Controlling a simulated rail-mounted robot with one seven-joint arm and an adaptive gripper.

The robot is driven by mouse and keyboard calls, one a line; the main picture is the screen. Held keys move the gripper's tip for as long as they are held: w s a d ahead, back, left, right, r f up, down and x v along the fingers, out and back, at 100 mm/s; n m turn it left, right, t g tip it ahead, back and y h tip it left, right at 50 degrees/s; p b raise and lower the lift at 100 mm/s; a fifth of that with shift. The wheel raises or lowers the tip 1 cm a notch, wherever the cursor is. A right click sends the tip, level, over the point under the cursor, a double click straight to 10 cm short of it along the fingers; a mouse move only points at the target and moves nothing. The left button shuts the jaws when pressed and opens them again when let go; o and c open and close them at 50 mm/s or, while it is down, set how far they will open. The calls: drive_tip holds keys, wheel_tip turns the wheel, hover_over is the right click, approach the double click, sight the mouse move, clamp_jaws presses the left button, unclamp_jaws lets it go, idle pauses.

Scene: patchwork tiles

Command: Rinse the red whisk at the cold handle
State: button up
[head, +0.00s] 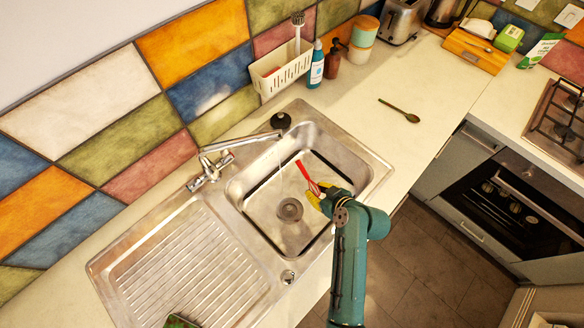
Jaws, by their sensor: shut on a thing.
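The red whisk (303,171) is in my gripper (316,193), whose yellow fingers are shut on it. It is held over the right part of the steel sink basin (262,215), with its red end pointing up and left. The fingers hide part of the whisk. The chrome tap (208,172) stands on the sink's back rim, left of the basin, with its spout reaching right over the basin's back edge.
A ribbed drainboard (190,270) lies left of the basin. A white caddy (285,70) hangs on the tiled wall, beside a blue bottle (315,66) and a brown dispenser (333,60). A hob (562,115) is far right.

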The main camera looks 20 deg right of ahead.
drive_tip(key=p+v, duration=0.4)
drive_tip(key=v, duration=0.1)
drive_tip(key=shift+s+d+r, duration=0.1)
drive_tip(key=shift+d+r, duration=0.05)
drive_tip(key=shift+s+d+r+p, duration=0.1)
drive_tip(key=shift+s+r+p, duration=0.15)
drive_tip(key=shift+s+p, duration=0.25)
idle(1.0)
